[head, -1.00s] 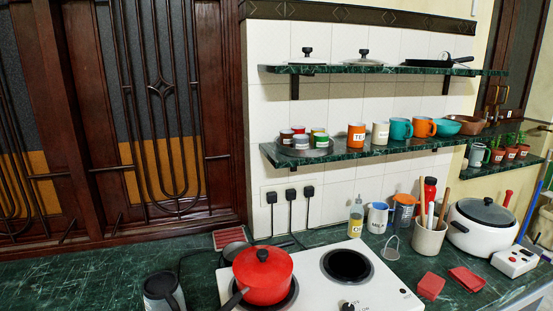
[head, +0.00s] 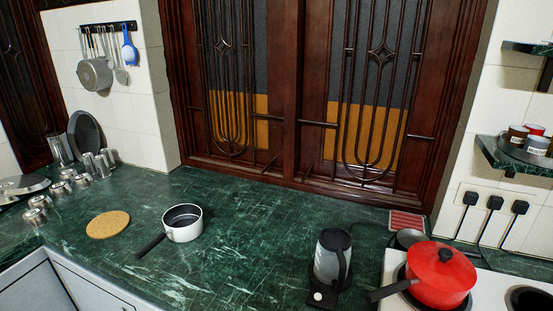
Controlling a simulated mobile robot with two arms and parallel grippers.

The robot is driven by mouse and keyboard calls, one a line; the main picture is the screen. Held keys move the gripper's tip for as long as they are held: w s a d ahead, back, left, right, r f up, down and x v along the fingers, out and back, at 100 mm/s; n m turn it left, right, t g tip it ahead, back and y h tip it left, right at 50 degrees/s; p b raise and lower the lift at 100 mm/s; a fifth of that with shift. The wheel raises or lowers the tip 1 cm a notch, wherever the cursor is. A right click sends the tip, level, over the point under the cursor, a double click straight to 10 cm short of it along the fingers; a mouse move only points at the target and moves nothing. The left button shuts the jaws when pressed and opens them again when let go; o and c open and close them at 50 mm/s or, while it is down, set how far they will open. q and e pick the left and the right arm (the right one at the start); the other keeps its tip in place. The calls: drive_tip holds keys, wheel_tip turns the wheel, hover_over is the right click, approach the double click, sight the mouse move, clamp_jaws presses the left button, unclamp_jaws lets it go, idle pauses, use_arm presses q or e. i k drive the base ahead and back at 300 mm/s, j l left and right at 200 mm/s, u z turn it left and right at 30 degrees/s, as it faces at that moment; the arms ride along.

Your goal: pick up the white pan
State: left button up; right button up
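The white pan (head: 183,225) stands upright on the green marble counter, left of the middle of the head view. It is a small saucepan with a white outside and a dark inside. Its black handle (head: 151,246) points toward the lower left, to the near side of the counter. It looks empty. Neither of my grippers shows in the head view.
A round cork mat (head: 108,224) lies left of the pan. A kettle (head: 332,258) stands to its right, and a red lidded pot (head: 441,275) sits on the white stove at far right. Several metal cups (head: 70,180) stand at far left. The counter around the pan is clear.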

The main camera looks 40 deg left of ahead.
sight(183, 223)
drive_tip(key=u, duration=2)
drive_tip(key=j, duration=0.2)
drive_tip(key=i+z, duration=0.05)
